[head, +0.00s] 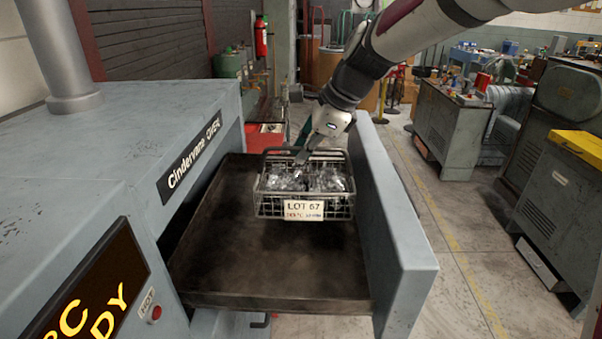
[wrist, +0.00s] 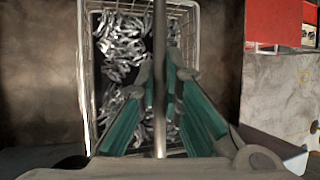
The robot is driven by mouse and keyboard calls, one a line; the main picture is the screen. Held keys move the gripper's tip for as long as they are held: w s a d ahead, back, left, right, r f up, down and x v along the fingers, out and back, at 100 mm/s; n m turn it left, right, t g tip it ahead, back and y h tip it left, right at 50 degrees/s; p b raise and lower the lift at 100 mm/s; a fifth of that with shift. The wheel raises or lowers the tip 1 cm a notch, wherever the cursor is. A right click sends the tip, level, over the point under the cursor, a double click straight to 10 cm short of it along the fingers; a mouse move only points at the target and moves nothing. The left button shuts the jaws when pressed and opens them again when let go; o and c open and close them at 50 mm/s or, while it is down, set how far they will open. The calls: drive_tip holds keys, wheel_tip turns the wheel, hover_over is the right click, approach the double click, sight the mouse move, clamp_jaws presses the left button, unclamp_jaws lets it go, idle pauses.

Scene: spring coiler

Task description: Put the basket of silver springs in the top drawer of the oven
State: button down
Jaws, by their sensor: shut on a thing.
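The wire basket of silver springs (head: 268,206) is in the open top drawer (head: 250,296) of the oven (head: 120,140), towards the drawer's far end and near its front panel. A tag reading "LOT 67" (head: 304,210) hangs on its near side. My gripper (head: 305,153) is above the basket, shut on its handle. In the wrist view my gripper (wrist: 160,85) has its green fingers on both sides of the handle bar, with springs (wrist: 122,45) below. I cannot tell whether the basket's underside touches the drawer floor.
The drawer's tall front panel (head: 395,220) stands close to the right of the basket. The drawer floor nearer the camera is empty. A red box (head: 264,138) is beyond the drawer. A grey machine with a yellow top (head: 580,147) stands at right across open floor.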

sight(300, 175)
drive_tip(key=shift+f+p, duration=0.4)
drive_tip(key=shift+f, duration=1.95)
drive_tip(key=c, duration=1.7)
unclamp_jaws()
drive_tip(key=b+v, duration=0.1)
drive_tip(key=v, duration=1.1)
drive_tip(key=shift+b, duration=0.4)
